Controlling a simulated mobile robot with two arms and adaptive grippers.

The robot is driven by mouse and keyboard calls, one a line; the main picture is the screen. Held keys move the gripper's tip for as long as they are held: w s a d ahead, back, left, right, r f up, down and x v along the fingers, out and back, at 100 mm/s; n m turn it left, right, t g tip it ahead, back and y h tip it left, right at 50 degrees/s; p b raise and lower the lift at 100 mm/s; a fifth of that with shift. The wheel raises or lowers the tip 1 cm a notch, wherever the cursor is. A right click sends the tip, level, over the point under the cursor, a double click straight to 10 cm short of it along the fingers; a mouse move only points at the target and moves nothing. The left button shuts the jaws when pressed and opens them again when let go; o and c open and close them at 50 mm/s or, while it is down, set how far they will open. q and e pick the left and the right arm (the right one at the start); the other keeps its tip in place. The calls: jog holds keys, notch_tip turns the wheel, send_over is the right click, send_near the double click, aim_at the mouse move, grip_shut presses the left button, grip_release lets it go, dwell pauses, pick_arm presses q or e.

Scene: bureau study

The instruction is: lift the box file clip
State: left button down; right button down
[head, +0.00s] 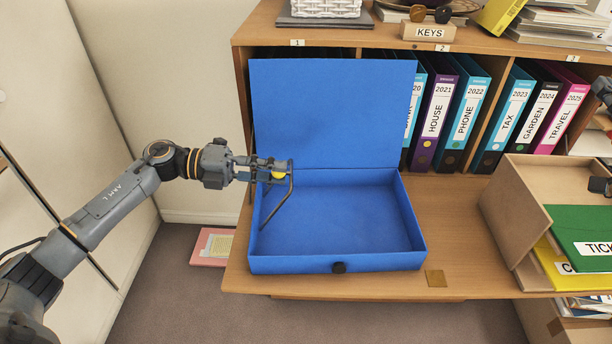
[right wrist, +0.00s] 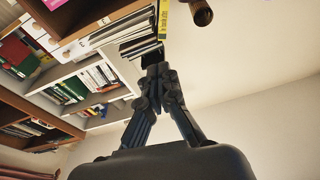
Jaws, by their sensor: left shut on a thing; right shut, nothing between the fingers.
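The blue box file (head: 340,262) stands open on the wooden desk surface, its lid (head: 330,110) raised at the back. Its inside looks empty apart from the clip. The box file clip (head: 279,208) is a dark bent wire lever at the left side of the box, raised at a slant. My left gripper (head: 280,168) is shut on the clip's upper end, near a small yellow spot, above the box's left wall. My right gripper (right wrist: 158,75) is shut and empty in the right wrist view, away from the box; in the head view only a bit of that arm shows at the right edge.
Labelled binders (head: 436,115) stand in the shelf behind the box. An open cardboard holder (head: 519,215) with a green folder (head: 585,232) is at the right. A pink folder (head: 205,250) lies on the floor.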

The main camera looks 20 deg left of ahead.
pick_arm(q)
jog(key=shift+w, duration=0.1)
pick_arm(e)
jog(key=s+a+f+m+g+y, duration=0.2)
jog(key=s+a+f+g, duration=0.3)
jog(key=a, duration=0.6)
jog(key=s+a+f+m+g+y, duration=0.25)
jog(key=s+a+f, duration=0.35)
jog(key=a, duration=0.6)
jog(key=s+a+f+m+g+y, duration=0.25)
jog(key=s+a+f+g, duration=0.35)
jog(key=a, duration=0.5)
pick_arm(q)
jog(key=shift+r, duration=0.1)
pick_arm(e)
jog(key=w+a+f+t, duration=0.1)
jog(key=w+a+f, duration=0.1)
jog(key=a, duration=0.4)
jog(key=w+a+f+t, duration=0.1)
jog(key=w+a+f, duration=0.1)
jog(key=a, duration=0.4)
jog(key=shift+w+a+f+n, duration=0.25)
jog(key=shift+w+n, duration=0.15)
jog(key=shift+w, duration=0.35)
